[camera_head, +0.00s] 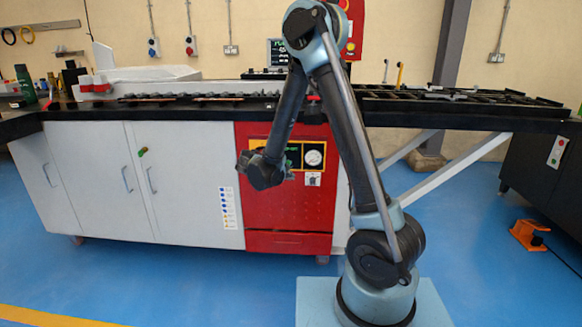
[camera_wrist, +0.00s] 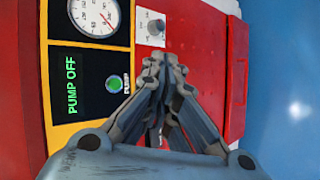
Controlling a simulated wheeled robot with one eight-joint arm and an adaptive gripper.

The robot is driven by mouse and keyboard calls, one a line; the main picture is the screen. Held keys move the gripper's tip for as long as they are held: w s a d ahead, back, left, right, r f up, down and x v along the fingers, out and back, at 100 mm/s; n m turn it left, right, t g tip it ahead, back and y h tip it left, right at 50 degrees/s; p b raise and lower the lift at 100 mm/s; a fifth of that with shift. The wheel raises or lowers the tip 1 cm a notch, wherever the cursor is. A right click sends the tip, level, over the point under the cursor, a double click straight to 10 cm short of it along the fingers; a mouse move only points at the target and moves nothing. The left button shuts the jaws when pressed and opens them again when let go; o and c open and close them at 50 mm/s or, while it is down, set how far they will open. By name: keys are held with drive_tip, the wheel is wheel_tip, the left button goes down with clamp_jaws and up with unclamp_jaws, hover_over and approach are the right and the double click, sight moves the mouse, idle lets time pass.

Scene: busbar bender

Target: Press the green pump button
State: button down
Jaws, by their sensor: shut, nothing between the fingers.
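In the wrist view the round green pump button (camera_wrist: 114,84) sits on a black panel, beside a display (camera_wrist: 71,85) that reads "PUMP OFF" in green letters. My gripper (camera_wrist: 163,62) is shut and empty, its fingertips together to the right of the button in the picture. The button is uncovered there; I cannot tell how far the tips are from the panel face. In the head view my gripper (camera_head: 287,174) is in front of the red cabinet, just below the yellow-edged control panel (camera_head: 293,145).
A pressure gauge (camera_head: 314,157) sits on the panel's right side, with a small grey switch plate (camera_head: 313,179) below it.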

drive_tip(key=w, duration=0.8)
drive_tip(key=shift+w+d, duration=0.15)
drive_tip(key=shift+w, duration=0.1)
drive_tip(key=shift+w, duration=0.2)
idle(1.2)
drive_tip(key=shift+w, duration=0.25)
drive_tip(key=shift+w, duration=0.45)
idle(0.8)
drive_tip(key=shift+s, duration=0.15)
idle(0.3)
drive_tip(key=shift+s, duration=0.75)
drive_tip(key=shift+s, duration=0.1)
drive_tip(key=s, duration=0.4)
drive_tip(key=shift+s, duration=0.4)
